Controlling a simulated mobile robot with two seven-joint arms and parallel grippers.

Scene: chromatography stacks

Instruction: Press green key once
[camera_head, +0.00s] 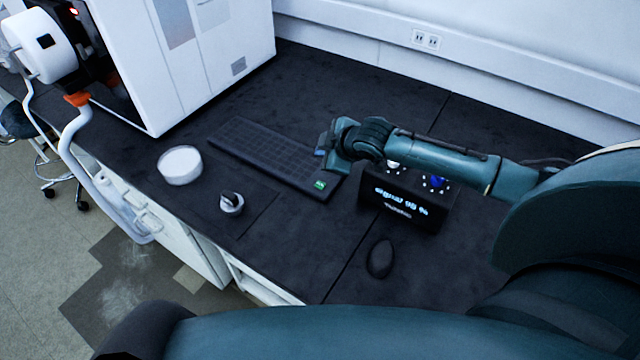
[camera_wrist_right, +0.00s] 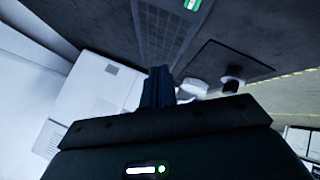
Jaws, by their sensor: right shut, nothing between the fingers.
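The green key (camera_head: 319,184) is a small bright green square with white marks at the near right end of the dark keyboard (camera_head: 250,150). It also shows in the right wrist view (camera_wrist_right: 192,4), cut by the top edge. My right gripper (camera_head: 328,150) is shut and empty, above the keyboard's right end and a little behind the green key in the head view. Its fingers (camera_wrist_right: 160,80) point toward the keyboard side in the wrist view, apart from the green key. A small blue patch (camera_head: 319,152) shows beside the fingers, partly hidden. My left gripper is not in view.
A black box with a lit display (camera_head: 400,203) and knobs stands right of the keyboard. A black mouse (camera_head: 380,258), a white round dish (camera_head: 180,165) and a small metal-topped item (camera_head: 231,203) lie nearer the front. A large white instrument (camera_head: 190,60) stands back left.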

